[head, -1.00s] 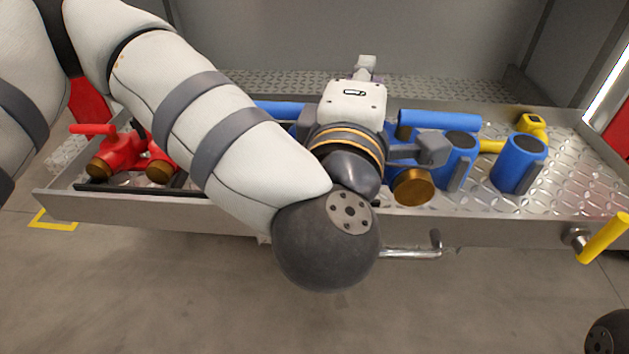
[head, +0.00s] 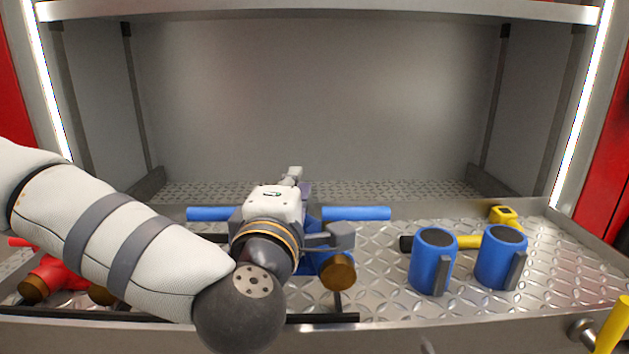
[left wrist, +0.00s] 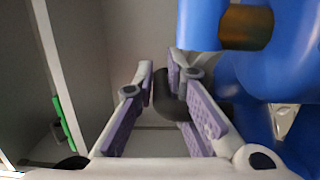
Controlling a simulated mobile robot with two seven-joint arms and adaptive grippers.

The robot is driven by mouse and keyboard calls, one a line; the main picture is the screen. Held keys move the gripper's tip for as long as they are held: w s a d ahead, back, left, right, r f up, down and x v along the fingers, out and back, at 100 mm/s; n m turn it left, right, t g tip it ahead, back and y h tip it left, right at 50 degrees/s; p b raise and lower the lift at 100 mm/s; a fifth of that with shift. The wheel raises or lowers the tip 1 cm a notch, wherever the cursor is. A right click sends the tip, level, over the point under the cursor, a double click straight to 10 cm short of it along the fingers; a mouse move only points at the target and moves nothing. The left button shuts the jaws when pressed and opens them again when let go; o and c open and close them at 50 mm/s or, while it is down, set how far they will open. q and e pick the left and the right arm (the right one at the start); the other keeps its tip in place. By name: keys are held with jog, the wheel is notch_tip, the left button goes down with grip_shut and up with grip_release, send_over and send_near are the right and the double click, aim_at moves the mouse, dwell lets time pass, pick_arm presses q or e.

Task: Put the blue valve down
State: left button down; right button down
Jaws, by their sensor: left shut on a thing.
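The blue valve (head: 355,213) has a blue bar sticking out on both sides and a brown round cap at its front. It is over the metal tray, left of the blue mugs. My left gripper (head: 293,178) is at it, with my wrist and arm hiding much of its body. In the left wrist view, the fingers (left wrist: 160,90) are closed about a dark rounded piece, and the blue body with its brown cap (left wrist: 247,27) is close on the right. Whether the valve touches the tray is hidden. My right gripper is not in view.
A red valve (head: 62,274) is at the tray's left, partly behind my arm. Two blue mugs (head: 433,262) and a yellow tool (head: 468,242) are on the right. A black rail (head: 300,318) runs along the front left.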

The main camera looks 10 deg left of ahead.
pick_arm(q)
jog(key=shift+w+a+f, duration=0.65)
jog(key=shift+f, duration=0.1)
jog(key=f, duration=0.1)
jog(key=f+b, duration=0.1)
jog(key=w+a+f+b, duration=0.1)
jog(key=f, duration=0.1)
jog(key=shift+f, duration=0.3)
jog(key=c, duration=1.7)
grip_release()
jog(key=shift+s+f, duration=0.15)
jog(key=shift+f, duration=0.05)
jog(key=shift+o, duration=0.2)
